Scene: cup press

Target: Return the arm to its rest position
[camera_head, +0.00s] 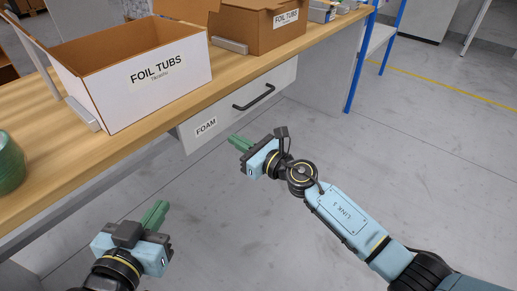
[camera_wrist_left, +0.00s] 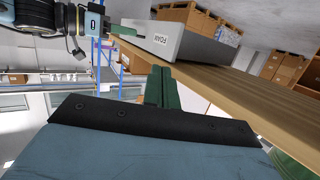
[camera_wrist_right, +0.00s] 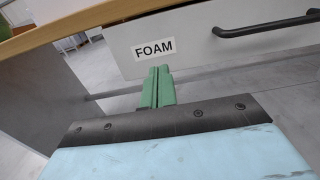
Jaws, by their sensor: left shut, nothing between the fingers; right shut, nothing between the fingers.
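My left gripper (camera_head: 156,214) is at the lower left in the head view, in front of the table and over the floor. Its green fingers are shut and empty, and they also show in the left wrist view (camera_wrist_left: 159,88). My right gripper (camera_head: 238,142) is right of the left one, just in front of the drawer labelled FOAM (camera_head: 238,103). Its fingers are together with nothing between them, as the right wrist view (camera_wrist_right: 157,87) also shows. The FOAM drawer looks shut, and its black handle (camera_head: 254,97) is clear of the right fingers.
A white box labelled FOIL TUBS (camera_head: 150,90) stands open on the wooden table (camera_head: 40,190). A brown FOIL TUBS box (camera_head: 262,28) is behind it. A green cup (camera_head: 10,165) sits at the left table edge. The floor (camera_head: 420,140) to the right is clear.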

